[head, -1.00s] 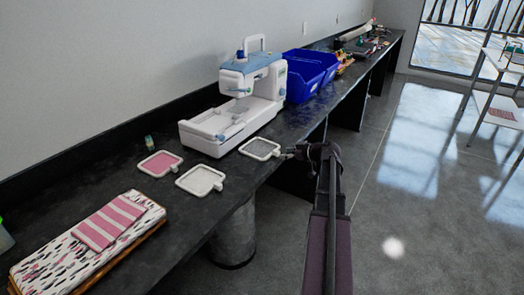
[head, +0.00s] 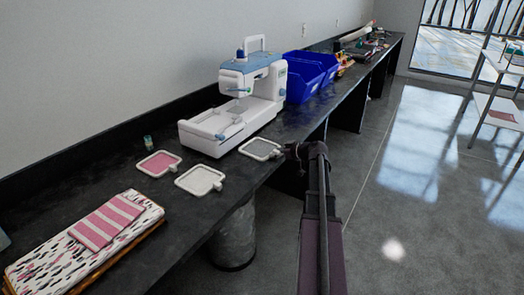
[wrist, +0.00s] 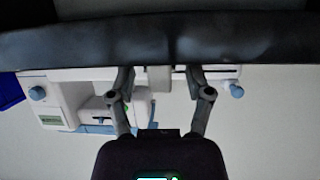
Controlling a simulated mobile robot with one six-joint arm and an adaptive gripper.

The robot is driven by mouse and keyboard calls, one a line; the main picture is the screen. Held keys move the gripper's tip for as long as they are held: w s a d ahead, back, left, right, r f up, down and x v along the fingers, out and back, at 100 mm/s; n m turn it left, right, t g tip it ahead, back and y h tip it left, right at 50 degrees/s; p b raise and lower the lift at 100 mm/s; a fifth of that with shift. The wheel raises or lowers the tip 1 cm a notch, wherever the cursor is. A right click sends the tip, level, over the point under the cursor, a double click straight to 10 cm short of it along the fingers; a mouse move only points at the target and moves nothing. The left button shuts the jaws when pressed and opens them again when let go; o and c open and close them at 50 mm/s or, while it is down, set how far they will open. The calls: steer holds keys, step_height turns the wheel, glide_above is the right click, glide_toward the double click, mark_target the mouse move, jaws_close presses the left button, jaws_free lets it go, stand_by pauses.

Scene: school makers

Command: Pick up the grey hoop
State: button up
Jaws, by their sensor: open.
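The grey hoop (head: 261,149) is a white rounded frame with grey fabric. It lies flat near the front edge of the black counter, right of the sewing machine's base. My gripper (head: 286,151) is at the counter edge, close to the hoop's tab side; my arm partly hides it. In the wrist view my gripper (wrist: 159,80) has its two fingers apart. A pale block, seemingly the hoop's tab (wrist: 158,79), shows between the fingertips. I cannot tell whether they touch it.
The sewing machine (head: 240,105) stands behind the hoop. A white hoop (head: 200,180) and a pink hoop (head: 159,163) lie to the left. Blue bins (head: 311,72) stand farther along the counter (head: 232,196). A patterned fabric stack (head: 60,250) lies at the near end. The floor at right is open.

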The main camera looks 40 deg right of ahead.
jaws_close()
stand_by(0.3)
steer(key=shift+r, duration=0.15)
step_height(320, 180, up, 2)
steer(key=p, duration=0.2)
steer(key=shift+r+p, duration=0.25)
steer(key=shift+p, duration=0.1)
steer(key=shift+s+a+r+p, duration=0.1)
steer(key=shift+s+r+p, duration=0.3)
steer(key=shift+r+p, duration=0.2)
steer(key=s+a+r+p, duration=0.1)
steer(key=s+a, duration=0.2)
steer(key=s, duration=1.2)
steer(key=shift+w, duration=0.1)
